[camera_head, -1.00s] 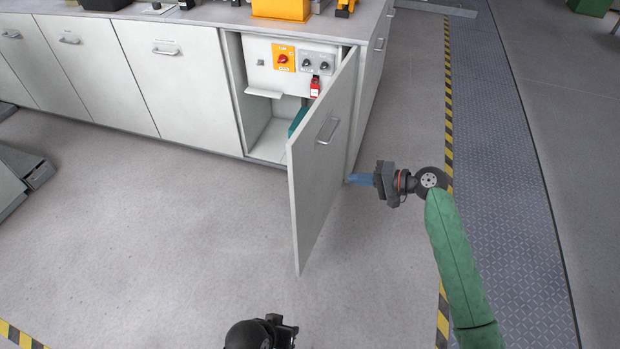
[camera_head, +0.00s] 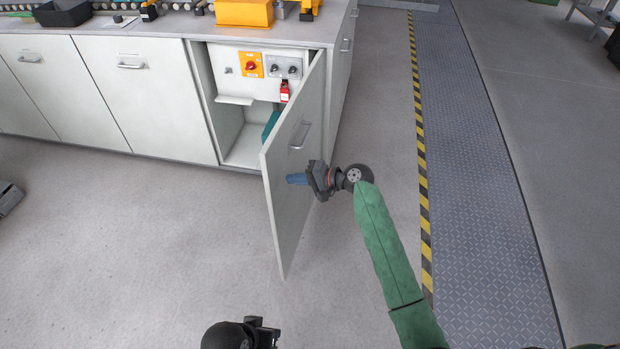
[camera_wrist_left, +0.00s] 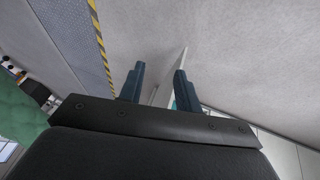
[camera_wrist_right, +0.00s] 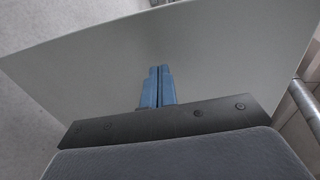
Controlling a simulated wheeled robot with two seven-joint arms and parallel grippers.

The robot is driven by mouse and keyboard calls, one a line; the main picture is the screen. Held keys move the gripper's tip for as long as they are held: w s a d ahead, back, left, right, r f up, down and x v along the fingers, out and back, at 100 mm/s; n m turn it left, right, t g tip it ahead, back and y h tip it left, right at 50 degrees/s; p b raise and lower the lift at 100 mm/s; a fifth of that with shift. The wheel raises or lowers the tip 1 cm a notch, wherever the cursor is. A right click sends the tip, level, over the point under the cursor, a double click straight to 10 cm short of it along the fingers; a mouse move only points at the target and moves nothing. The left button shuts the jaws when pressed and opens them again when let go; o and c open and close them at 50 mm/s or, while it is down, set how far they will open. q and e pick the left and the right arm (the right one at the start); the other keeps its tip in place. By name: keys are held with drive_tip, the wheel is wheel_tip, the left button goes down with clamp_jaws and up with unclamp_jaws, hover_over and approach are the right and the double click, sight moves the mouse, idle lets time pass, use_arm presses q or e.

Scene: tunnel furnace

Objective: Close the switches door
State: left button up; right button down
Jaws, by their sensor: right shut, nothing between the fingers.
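The switches door (camera_head: 290,222) is a light grey panel standing open from its cabinet, with a metal handle (camera_head: 300,134) on its outer face. The door fills much of the right wrist view (camera_wrist_right: 220,50); the handle is at that view's right edge (camera_wrist_right: 305,105). My right gripper (camera_head: 288,179) is shut and empty, its blue fingers pointing at the outer face below the handle. They also show in the right wrist view (camera_wrist_right: 159,70); I cannot tell whether they touch. My left gripper (camera_wrist_left: 157,75) is open and empty; the door's edge (camera_wrist_left: 172,76) shows beyond its fingers.
Inside the cabinet are a red rotary switch (camera_head: 250,65), two dark knobs (camera_head: 284,69) and a red tag (camera_head: 284,92). Closed cabinet doors (camera_head: 145,95) run to the left. The floor (camera_head: 120,240) in front is clear. Striped tape (camera_head: 422,180) borders a metal walkway at right.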

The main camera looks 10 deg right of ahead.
drive_tip(key=shift+w+a, duration=0.2)
drive_tip(key=shift+a, duration=0.3)
drive_tip(key=shift+w+a, duration=0.2)
drive_tip(key=shift+a, duration=0.25)
